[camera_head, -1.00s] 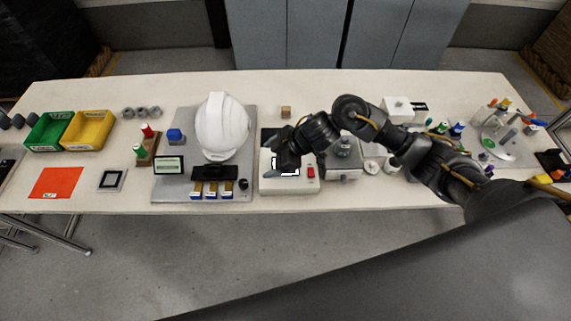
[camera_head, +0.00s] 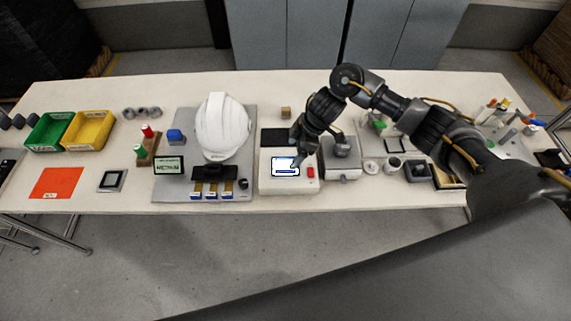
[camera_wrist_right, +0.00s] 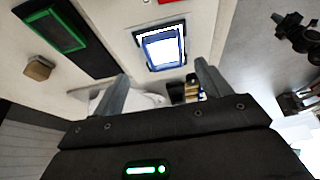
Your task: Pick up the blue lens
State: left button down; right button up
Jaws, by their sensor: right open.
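A blue-edged lens (camera_head: 285,170) lies at the bright, black-framed window on top of a white box (camera_head: 290,187) near the table's front edge. In the right wrist view the blue lens (camera_wrist_right: 165,48) looks pale and glassy and sits tilted inside the window's frame. My right gripper (camera_head: 298,150) is open and empty, beside and above the window on its back right side. In the wrist view its two fingertips (camera_wrist_right: 162,72) are spread, with the lens just beyond them and apart from them. My left gripper is not in view.
A white helmet (camera_head: 222,128) stands on a grey board left of the box. A red button (camera_head: 310,172) is on the box's right side. A black pad (camera_head: 277,138) and a wooden block (camera_head: 286,112) lie behind. A grey device (camera_head: 343,165) stands close on the right.

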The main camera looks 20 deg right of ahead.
aim_at(286, 164)
jog(key=x, duration=0.1)
jog(key=p+x, duration=0.1)
jog(key=x, duration=0.1)
jog(key=s+x, duration=0.1)
jog(key=shift+w+a+f+p, duration=0.1)
jog(key=shift+a+f+p, duration=0.1)
jog(key=shift+f+p, duration=0.15)
jog(key=shift+a+f, duration=0.1)
jog(key=shift+f, duration=0.2)
jog(key=shift+c, duration=0.5)
jog(key=c, duration=1)
